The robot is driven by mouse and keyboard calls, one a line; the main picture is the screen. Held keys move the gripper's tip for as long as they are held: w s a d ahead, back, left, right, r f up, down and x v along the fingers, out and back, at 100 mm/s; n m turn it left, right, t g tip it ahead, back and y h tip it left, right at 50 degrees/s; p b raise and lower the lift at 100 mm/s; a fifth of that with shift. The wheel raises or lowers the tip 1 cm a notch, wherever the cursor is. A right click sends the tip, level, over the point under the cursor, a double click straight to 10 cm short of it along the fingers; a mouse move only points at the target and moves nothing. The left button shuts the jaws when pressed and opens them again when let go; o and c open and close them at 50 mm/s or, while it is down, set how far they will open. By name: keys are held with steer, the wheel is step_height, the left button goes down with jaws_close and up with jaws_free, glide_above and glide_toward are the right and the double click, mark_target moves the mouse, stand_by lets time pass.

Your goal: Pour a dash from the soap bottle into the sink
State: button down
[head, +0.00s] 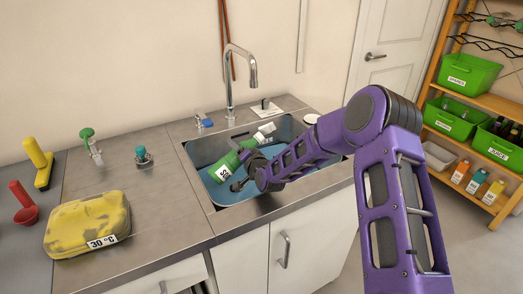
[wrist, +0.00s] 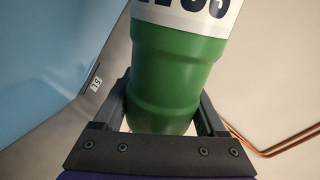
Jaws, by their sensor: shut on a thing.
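The green soap bottle (head: 225,167) with a white label and white cap is in my gripper (head: 242,178), over the sink. It is tilted, its cap end up and to the right in the head view. In the wrist view the bottle (wrist: 172,75) fills the middle between the two dark fingers of my gripper (wrist: 165,115). The label's lettering is cut off by the top edge. The sink (head: 203,152) is a steel basin with a blue inside, set in the grey counter. My arm hides its right part. I see no liquid leaving the bottle.
A tall chrome faucet (head: 229,80) stands behind the sink. A yellow case (head: 85,222) marked 30 °C, a red scoop (head: 24,205) and a yellow-handled tool (head: 40,160) lie to the left. A shelf with green bins (head: 470,74) stands at the right.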

steer(key=shift+s+a+m+p, duration=0.2)
steer(key=shift+m+p, duration=0.5)
steer(key=shift+p, duration=0.25)
stand_by(1.6)
steer(key=shift+s+a+r+m+g+y, duration=0.1)
steer(key=shift+a+r+m+g+y, duration=0.25)
steer(key=shift+r+m, duration=0.25)
stand_by(2.7)
steer(key=shift+d+f, duration=0.1)
